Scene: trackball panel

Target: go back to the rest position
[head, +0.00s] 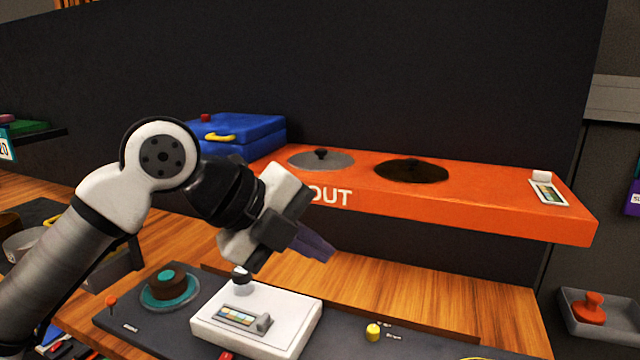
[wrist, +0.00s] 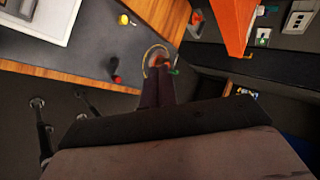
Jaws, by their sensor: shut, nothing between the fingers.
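My gripper (head: 312,243) is in the middle of the head view, at the end of my white and grey arm. It is held in the air above the white box (head: 285,328) on the dark panel and in front of the orange shelf. Its dark fingers are together and hold nothing. In the wrist view my gripper (wrist: 158,101) shows its fingers side by side, pointing up the picture. A yellow ring (wrist: 146,62) shows around the fingertips in that view; I cannot tell whether they touch it.
The orange shelf (head: 470,213) marked OUT juts out on the right, with a grey lid and a dark lid on it. A blue case (head: 240,130) stands behind my arm. On the panel are a teal-rimmed round knob (head: 170,287) and a yellow knob (head: 373,331). A grey tray (head: 603,330) is at far right.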

